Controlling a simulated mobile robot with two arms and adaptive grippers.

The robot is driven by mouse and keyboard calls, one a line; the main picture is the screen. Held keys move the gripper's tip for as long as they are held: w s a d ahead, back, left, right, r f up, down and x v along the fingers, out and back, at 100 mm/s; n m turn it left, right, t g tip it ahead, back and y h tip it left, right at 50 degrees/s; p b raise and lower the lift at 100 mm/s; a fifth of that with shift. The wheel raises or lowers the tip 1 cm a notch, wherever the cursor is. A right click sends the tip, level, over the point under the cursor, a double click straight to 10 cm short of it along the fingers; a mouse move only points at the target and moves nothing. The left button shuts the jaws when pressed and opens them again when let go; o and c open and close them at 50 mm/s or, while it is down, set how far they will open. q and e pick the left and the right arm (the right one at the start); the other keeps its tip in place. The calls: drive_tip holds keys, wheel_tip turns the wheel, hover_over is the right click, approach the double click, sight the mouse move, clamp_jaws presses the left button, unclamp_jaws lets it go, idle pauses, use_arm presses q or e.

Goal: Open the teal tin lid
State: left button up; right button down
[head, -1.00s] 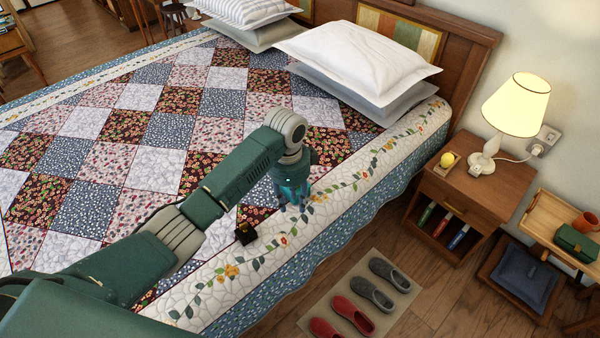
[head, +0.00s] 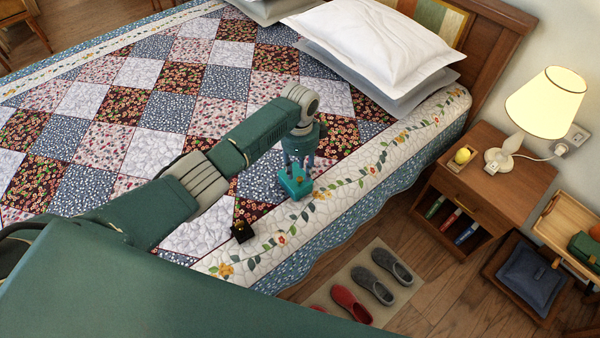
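A small teal tin (head: 292,187) sits on the quilted bed, near its right-hand border. My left gripper (head: 298,172) points down right over the tin, with its fingertips at the tin's top. The gripper hides part of the tin, and I cannot tell whether the lid is raised. The fingers are too small to tell whether they grip anything. A tiny orange spot shows at the tin's top. My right gripper is not in view.
White pillows (head: 375,45) are at the head. A nightstand (head: 505,180) with a lit lamp (head: 545,103) stands right of the bed. Slippers (head: 370,287) lie on a floor mat.

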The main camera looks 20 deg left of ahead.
sight(300, 178)
use_arm(q)
drive_tip(key=shift+w+f, duration=0.1)
drive_tip(key=shift+f, duration=1.35)
drive_tip(key=shift+c, duration=0.3)
clamp_jaws()
